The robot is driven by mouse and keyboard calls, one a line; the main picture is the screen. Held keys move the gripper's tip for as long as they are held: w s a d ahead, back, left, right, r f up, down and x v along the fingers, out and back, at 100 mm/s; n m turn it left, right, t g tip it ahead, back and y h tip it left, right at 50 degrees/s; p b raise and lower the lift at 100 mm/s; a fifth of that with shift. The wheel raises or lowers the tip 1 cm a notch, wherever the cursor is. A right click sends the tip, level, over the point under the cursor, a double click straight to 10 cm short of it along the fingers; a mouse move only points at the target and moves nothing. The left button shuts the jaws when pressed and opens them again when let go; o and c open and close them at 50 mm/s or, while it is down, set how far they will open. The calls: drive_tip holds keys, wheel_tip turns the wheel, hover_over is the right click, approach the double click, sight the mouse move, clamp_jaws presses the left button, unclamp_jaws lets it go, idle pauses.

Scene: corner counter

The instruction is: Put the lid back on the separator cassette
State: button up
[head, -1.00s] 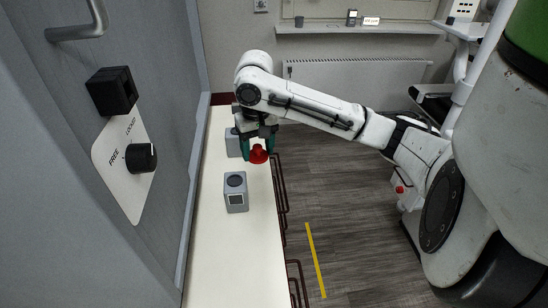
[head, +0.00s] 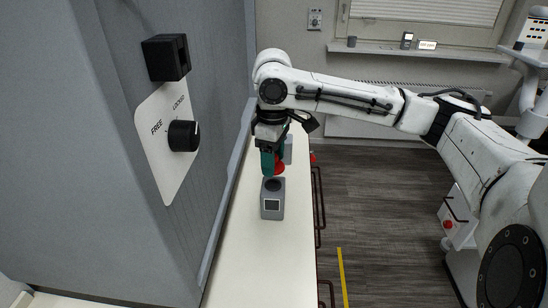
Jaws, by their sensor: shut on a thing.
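The red lid (head: 279,168) is held in my gripper (head: 272,165), whose teal fingers are shut on it. The fingers partly hide the lid. The nearer grey box (head: 271,208), which looks like the separator cassette, stands upright on the counter. It has a dark round opening (head: 273,185) on top and a small pale panel on its front. In the picture the lid shows just above and behind the opening. I cannot tell whether it touches the box.
A second grey box (head: 288,150) stands farther back, partly hidden by my gripper. The white counter (head: 262,262) is clear in front. A grey cabinet with a black knob (head: 183,135) rises on the left. Dark red handles (head: 319,205) line the counter's right side.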

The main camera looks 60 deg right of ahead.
sight(274, 184)
drive_tip(key=shift+f+b, duration=1.5)
drive_tip(key=shift+f, duration=0.85)
drive_tip(key=shift+p, duration=0.55)
drive_tip(key=shift+f+p, duration=0.2)
drive_tip(key=shift+p, duration=0.25)
idle(1.0)
drive_tip(key=o, duration=1.3)
drive_tip(key=shift+r, duration=0.1)
